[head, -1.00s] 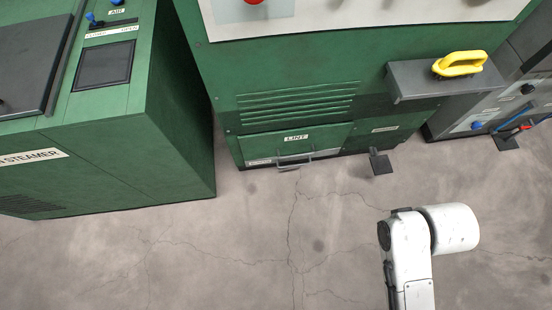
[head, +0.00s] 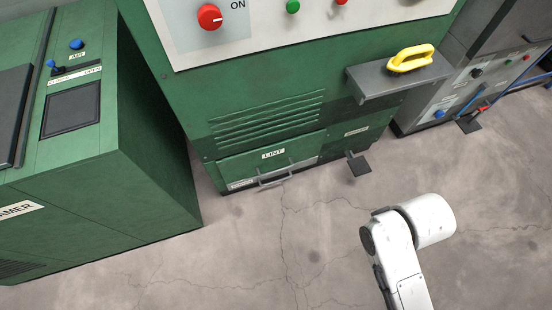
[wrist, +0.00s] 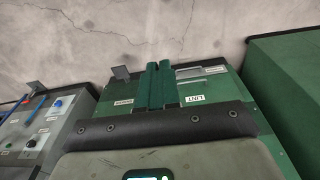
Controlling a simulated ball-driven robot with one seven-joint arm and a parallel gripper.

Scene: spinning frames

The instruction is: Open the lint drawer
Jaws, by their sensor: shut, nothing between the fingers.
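The lint drawer (head: 235,165) is a green panel labelled LINT, low on the front of the green machine, with a grey bar handle (head: 275,178) along its lower edge. It looks closed, flush with the machine. In the wrist view the lint drawer (wrist: 222,90) is upside down, with its label and handle to the right of my fingers. My gripper (wrist: 161,66) has two dark green fingers, side by side and together, with nothing seen between them. They overlap the machine's front in the picture and appear apart from the handle. The head view shows my white arm, but not the fingers.
A yellow-handled grey shelf (head: 370,85) juts out above and right of the drawer. A dark pedal (head: 359,164) sticks out low, right of the drawer. A green steamer cabinet (head: 150,180) stands close on the left. The cracked concrete floor (head: 240,260) in front is clear.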

